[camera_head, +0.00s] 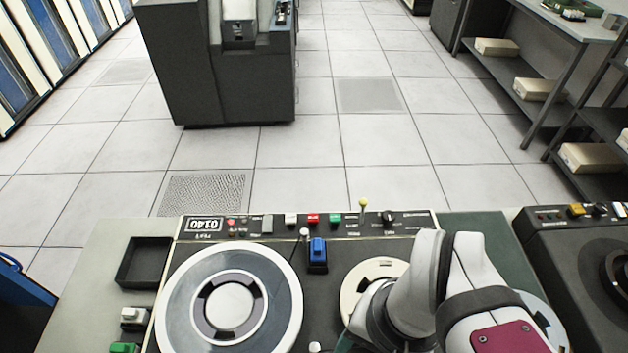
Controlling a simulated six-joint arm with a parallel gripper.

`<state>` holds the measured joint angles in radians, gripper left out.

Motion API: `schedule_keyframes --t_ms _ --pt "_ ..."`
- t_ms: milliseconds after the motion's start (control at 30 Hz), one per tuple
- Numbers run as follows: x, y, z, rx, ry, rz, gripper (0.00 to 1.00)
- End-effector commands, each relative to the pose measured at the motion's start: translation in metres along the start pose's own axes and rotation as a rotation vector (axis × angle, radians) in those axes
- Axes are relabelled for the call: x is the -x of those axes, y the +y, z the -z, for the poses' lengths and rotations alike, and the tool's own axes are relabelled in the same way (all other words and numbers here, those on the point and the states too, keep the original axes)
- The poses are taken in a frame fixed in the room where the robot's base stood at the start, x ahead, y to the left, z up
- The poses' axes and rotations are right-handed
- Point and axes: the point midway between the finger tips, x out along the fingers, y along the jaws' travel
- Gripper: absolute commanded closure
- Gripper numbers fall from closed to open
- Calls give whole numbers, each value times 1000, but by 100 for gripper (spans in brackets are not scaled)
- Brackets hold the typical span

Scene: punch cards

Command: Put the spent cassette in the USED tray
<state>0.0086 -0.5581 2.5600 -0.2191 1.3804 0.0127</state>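A small dark open tray (131,284) lies on the light desk surface at the left of the tape deck. It looks empty, and no USED label can be read on it. A small blue block (318,248) sits in a dark holder at the middle of the deck, below the button row. I cannot tell whether it is the spent cassette. My white arm with dark bands covers the lower right of the deck. My gripper does not show in this view.
A large white-rimmed reel (270,258) fills the deck's left half, and a cream reel (350,290) is partly behind my arm. A lever with a yellow knob (364,203) stands up at the panel (400,219). A green block (125,347) lies at lower left.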

Motion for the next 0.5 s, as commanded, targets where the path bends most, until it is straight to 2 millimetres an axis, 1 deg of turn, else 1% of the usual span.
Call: schedule_keyframes --t_ms 33,67,133,167,200,233,267,300,333,400,500 --pt "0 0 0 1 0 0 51" --pt "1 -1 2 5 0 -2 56" --pt "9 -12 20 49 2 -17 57" --pt "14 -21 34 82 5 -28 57" --pt "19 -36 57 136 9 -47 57" --pt "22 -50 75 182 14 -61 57" --pt "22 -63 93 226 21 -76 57" --pt "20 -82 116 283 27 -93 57" --pt "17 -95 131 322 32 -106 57" --pt "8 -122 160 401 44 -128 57" --pt "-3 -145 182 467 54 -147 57"
